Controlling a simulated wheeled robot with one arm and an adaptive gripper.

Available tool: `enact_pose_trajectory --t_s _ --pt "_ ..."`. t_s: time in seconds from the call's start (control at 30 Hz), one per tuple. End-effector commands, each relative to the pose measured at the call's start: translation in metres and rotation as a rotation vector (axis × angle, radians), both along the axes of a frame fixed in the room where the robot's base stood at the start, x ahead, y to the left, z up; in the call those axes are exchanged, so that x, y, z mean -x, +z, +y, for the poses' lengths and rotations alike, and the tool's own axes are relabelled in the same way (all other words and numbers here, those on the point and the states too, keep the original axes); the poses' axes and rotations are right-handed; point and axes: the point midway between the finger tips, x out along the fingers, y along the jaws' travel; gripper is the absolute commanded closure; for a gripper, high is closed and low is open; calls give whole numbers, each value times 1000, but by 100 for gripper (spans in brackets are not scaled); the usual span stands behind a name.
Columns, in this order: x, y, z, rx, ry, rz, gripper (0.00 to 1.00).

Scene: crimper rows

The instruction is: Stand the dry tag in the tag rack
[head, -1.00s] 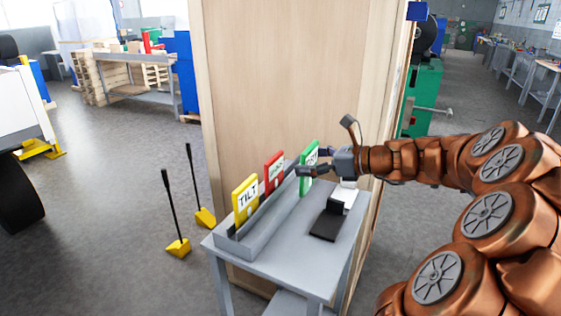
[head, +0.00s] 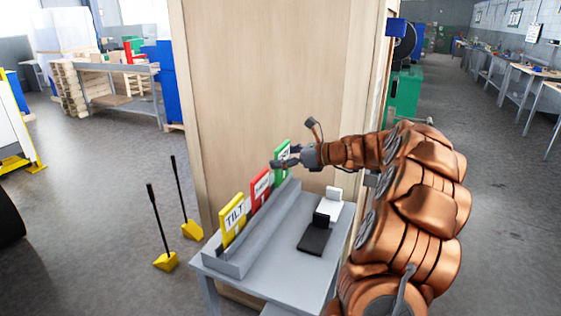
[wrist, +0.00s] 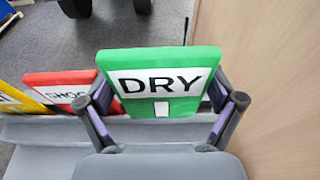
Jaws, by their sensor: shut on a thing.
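The dry tag (head: 281,150) is green with a white label; it also shows in the wrist view (wrist: 160,62), reading DRY. My gripper (head: 285,162) is shut on it, with one finger at each side edge in the wrist view (wrist: 162,97). The tag is upright at the far end of the grey tag rack (head: 268,226), in line with the red tag (head: 260,189) and the yellow TILT tag (head: 232,219) standing there. In the wrist view the green tag's lower edge is near the rack; I cannot tell whether it is seated.
The rack is on a grey table (head: 286,258). A black stand (head: 315,236) and a white stand (head: 330,207) are on its right. A wooden panel (head: 270,80) rises close behind. Two yellow long-handled tools (head: 166,262) stand on the floor at left.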

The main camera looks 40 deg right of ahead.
Motion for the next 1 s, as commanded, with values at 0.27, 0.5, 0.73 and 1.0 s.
enact_pose_trajectory --t_s 0.27,0.5,0.73,1.0 --pt "-19 0 -10 0 -2 -1 47" --pt "-25 -10 -12 -4 -1 3 47" --pt "-25 -33 -12 0 -2 1 47" --pt "-25 -37 -12 1 -3 -2 47"
